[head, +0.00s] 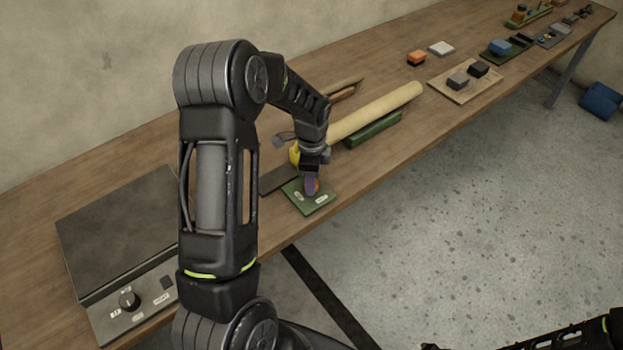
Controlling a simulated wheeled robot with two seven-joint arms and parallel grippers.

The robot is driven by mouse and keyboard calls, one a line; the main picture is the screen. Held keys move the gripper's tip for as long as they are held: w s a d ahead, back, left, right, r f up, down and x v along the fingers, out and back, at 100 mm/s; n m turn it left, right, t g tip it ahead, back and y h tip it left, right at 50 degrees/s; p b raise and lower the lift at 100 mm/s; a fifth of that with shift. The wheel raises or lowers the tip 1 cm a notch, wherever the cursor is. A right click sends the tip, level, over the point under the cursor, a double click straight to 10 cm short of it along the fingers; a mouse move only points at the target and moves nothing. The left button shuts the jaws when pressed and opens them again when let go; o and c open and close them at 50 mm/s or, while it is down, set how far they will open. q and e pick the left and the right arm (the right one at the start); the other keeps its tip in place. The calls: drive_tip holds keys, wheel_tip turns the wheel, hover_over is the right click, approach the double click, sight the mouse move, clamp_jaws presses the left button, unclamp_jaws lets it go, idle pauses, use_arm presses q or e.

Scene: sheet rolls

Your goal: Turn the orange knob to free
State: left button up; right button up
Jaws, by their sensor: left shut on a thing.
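The orange knob (317,185) sits on a green plate (320,205) with small white labels, on the table near its front edge. My left gripper (312,188) reaches down from above and is shut on the knob, covering most of it. Only a small bit of orange shows beside the fingers. The labels are too small to read, so the knob's setting cannot be told. My right gripper is not in view; only part of my right arm shows at the bottom right.
A cream roll (385,108) lies on a green holder (374,130) behind the plate. A dark panel (120,230) with a black knob (129,300) stands at the left. Blocks on a wooden board (452,92) lie to the right. Floor in front is clear.

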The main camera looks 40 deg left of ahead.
use_arm(q)
clamp_jaws()
drive_tip(key=shift+n, duration=0.3)
drive_tip(key=n+b, duration=0.2)
drive_tip(key=n, duration=0.1)
drive_tip(key=n+b, duration=0.1)
drive_tip(key=n, duration=0.3)
drive_tip(key=shift+n+b, duration=0.3)
drive_tip(key=shift+n, duration=0.1)
drive_tip(key=n, duration=0.4)
drive_tip(key=shift+b, duration=0.4)
drive_tip(key=n, duration=0.5)
drive_tip(key=shift+n, duration=0.4)
